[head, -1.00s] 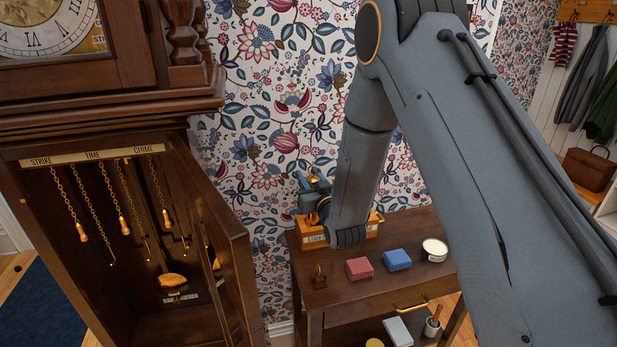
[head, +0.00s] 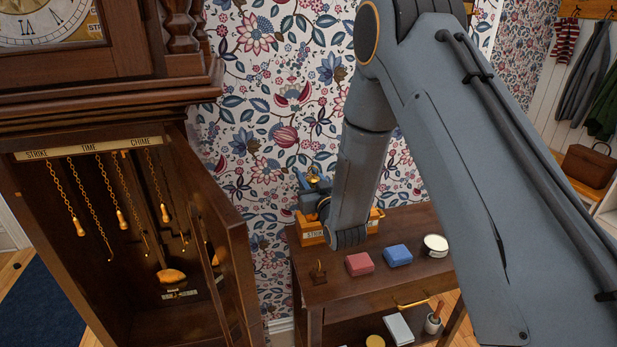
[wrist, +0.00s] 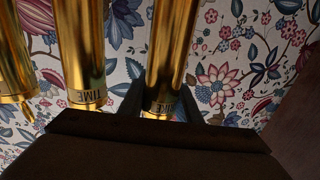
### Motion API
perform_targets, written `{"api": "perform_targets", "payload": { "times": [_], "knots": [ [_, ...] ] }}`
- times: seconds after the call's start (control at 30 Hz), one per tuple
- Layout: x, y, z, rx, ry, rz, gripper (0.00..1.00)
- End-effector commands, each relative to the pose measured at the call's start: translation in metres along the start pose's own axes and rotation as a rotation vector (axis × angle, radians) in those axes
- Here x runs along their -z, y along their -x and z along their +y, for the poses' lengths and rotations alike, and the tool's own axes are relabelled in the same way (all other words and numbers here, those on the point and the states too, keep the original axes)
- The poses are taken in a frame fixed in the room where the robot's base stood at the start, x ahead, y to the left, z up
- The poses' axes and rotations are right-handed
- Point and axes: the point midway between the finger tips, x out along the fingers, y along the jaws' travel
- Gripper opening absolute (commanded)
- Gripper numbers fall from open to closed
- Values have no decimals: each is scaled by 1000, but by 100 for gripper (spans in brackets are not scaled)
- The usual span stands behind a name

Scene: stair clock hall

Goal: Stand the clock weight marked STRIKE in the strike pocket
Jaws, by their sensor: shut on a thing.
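In the wrist view, my gripper (wrist: 160,104) has its dark fingers on either side of a brass cylinder, the STRIKE weight (wrist: 167,50); the visible letters on its end read "RIKE". The weight marked TIME (wrist: 85,50) is just left of it, apart from it. In the head view, my gripper (head: 312,192) is at the wooden rack, partly behind my arm, with a bit of brass showing above it. The rack (head: 312,234) stands on the side table against the wall; its front label begins "STRI". The insides of its pockets are hidden.
A third brass weight (wrist: 12,60) is at the wrist view's left edge. On the side table (head: 335,290) are a red box (head: 359,264), a blue box (head: 398,255) and a white tin (head: 436,245). The open clock case (head: 230,260) with hanging chains stands left.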

Motion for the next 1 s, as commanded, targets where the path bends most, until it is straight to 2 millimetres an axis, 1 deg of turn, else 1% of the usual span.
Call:
{"api": "perform_targets", "payload": {
  "times": [0.03, 0.23, 0.27, 0.33, 0.4, 0.67, 0.77, 0.87, 1.0],
  "knots": [
    [2, -1, 0, 0, 0, 7, 0],
    [-2, -1, 0, 0, 0, 7, 0],
    [-2, -1, 0, 0, 0, 7, 32],
    [-2, -1, 0, 0, 0, 6, 44],
    [-2, -1, 0, 0, 0, 5, 52],
    [-7, 1, 0, 0, 0, -5, 52],
    [-6, 6, 0, 0, 0, -4, 52],
    [-7, 19, 0, 0, 0, -3, 52],
    [-7, 43, 0, 0, 0, -2, 52]
  ]
}}
